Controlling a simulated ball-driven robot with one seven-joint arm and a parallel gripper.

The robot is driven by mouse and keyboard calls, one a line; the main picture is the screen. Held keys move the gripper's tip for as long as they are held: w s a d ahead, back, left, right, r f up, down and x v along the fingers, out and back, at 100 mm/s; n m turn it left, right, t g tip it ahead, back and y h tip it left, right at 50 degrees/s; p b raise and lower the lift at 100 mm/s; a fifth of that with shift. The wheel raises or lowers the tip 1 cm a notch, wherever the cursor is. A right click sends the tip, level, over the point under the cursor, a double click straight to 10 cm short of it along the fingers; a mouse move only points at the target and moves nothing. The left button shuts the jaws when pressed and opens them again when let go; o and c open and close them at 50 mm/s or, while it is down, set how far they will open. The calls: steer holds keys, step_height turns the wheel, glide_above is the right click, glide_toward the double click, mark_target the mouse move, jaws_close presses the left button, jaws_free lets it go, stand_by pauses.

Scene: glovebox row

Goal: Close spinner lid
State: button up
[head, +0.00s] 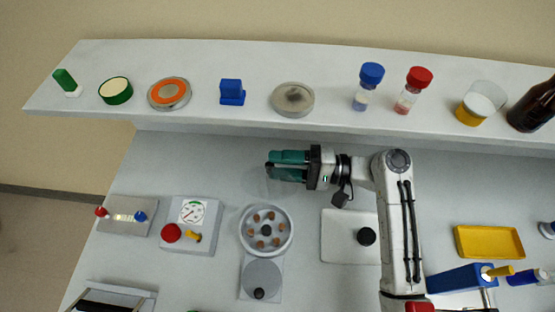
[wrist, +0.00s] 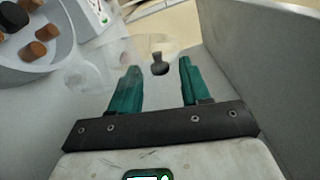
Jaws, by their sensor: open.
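The spinner (head: 242,233) is a round pale bowl with several brown tubes around a dark hub; it shows in the wrist view (wrist: 35,73) at upper left. A clear, nearly invisible lid (head: 262,186) appears raised behind the bowl. In the wrist view the clear lid (wrist: 88,70) lies between the bowl and my fingers, with a dark knob (wrist: 160,65) on it. My gripper (head: 269,167) is open beyond the bowl, its teal fingers pointing left. In the wrist view the knob appears between the fingertips (wrist: 160,66), slightly ahead; contact cannot be told.
A shelf (head: 200,122) with bottles and small parts runs along the back. A gauge box (head: 190,238) stands left of the spinner. A grey disc with a black knob (head: 260,293) is in front. A white plate (head: 338,235) with a black knob lies right, and a yellow tray (head: 490,242) farther right.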

steer(key=shift+a, duration=0.55)
jaws_close()
stand_by(0.4)
